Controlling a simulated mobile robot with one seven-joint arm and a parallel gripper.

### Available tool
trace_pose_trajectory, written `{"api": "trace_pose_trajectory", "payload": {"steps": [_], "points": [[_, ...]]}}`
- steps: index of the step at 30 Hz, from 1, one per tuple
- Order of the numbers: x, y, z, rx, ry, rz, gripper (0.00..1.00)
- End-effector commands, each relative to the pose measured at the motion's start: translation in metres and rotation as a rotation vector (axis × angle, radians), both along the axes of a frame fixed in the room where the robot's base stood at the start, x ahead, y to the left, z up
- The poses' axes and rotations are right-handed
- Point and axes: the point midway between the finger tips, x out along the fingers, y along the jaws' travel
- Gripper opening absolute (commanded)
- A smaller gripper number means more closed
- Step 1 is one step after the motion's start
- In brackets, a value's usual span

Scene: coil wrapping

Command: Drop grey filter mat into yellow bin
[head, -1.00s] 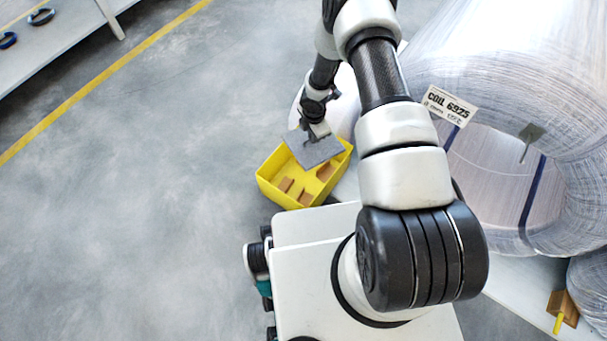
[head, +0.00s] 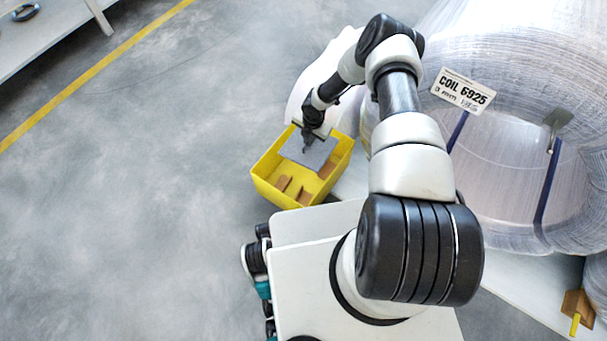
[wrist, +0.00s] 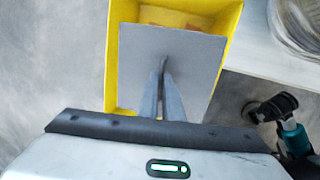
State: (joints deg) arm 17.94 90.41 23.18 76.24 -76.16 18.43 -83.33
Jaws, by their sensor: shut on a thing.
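The grey filter mat (head: 309,150) is a flat square sheet. My gripper (head: 306,147) is shut on it and holds it over the yellow bin (head: 262,178). In the wrist view the fingers (wrist: 163,75) pinch the mat (wrist: 190,60) near its middle, and the mat covers most of the bin's opening. The bin's yellow wall (wrist: 112,70) shows around the mat. In the head view the mat lies within the bin's outline. I cannot tell whether it touches the rim or the inside.
Brown pieces (head: 283,183) lie in the bin. A large wrapped coil (head: 500,150) with a label (head: 462,91) stands at the right. A white table (head: 50,45) is at the upper left. The grey floor at the left is clear, crossed by a yellow line (head: 70,95).

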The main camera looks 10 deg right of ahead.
Motion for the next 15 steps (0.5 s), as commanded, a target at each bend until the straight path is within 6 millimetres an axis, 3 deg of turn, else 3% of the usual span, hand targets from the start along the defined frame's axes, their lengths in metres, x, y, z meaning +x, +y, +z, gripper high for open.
{"api": "trace_pose_trajectory", "payload": {"steps": [3, 11, 12, 15], "points": [[0.0009, -0.0004, -0.0088, 0.0, -0.002, -0.001, 0.0], [0.0007, -0.0003, -0.009, 0.0, -0.001, 0.0, 0.0], [0.0007, -0.0003, -0.009, 0.0, -0.001, 0.0, 0.11], [0.0007, -0.0003, -0.009, 0.0, -0.001, 0.0, 0.28]]}}
